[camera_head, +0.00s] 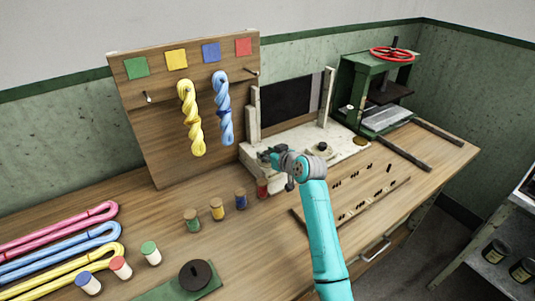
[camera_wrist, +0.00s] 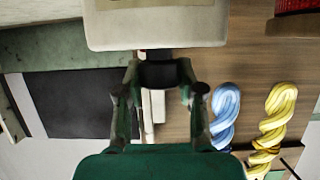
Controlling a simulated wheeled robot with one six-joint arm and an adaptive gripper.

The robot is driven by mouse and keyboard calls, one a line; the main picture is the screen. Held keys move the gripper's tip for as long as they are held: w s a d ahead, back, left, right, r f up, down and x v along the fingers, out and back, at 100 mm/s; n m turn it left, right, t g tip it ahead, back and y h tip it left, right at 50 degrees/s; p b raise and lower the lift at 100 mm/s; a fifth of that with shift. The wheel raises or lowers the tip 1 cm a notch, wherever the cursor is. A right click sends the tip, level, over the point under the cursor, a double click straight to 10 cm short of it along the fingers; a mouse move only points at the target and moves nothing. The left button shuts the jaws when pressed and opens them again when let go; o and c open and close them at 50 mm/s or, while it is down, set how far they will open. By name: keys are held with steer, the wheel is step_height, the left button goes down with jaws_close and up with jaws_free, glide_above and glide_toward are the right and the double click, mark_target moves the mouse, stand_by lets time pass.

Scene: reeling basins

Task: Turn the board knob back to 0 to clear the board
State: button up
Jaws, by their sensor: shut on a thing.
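My gripper (camera_head: 270,155) is at the left part of a whitish base (camera_head: 347,148), in front of a dark upright board (camera_head: 290,108) between pale posts. In the wrist view my gripper (camera_wrist: 160,75) has its fingers on both sides of a short black knob (camera_wrist: 157,72) and is shut on it. The knob meets the pale base (camera_wrist: 155,25). In the head view this knob is hidden by my gripper. Another dark round knob (camera_head: 320,149) sits on the base to the right, apart from my gripper. The knob's setting cannot be read.
Yellow (camera_head: 190,118) and blue (camera_head: 223,108) skeins hang on a wooden peg board at the left. Several coloured spools stand in front, with a red one (camera_head: 262,188) close to my arm. A green press (camera_head: 375,85) stands at the right. A slotted tray (camera_head: 352,199) lies beside my arm.

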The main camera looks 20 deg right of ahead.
steer(key=n+g+y, duration=0.1)
steer(key=n+y, duration=0.1)
steer(key=n+g+y, duration=0.1)
steer(key=n+y, duration=0.1)
steer(key=y, duration=0.1)
steer(key=shift+w+r+n+g, duration=0.1)
steer(key=shift+n+g, duration=0.2)
steer(key=shift+n, duration=0.1)
steer(key=shift+n+g+y, duration=1.4)
steer(key=shift+n+g, duration=0.7)
steer(key=o, duration=1.2)
steer(key=shift+c, duration=0.2)
steer(key=v, duration=1.2)
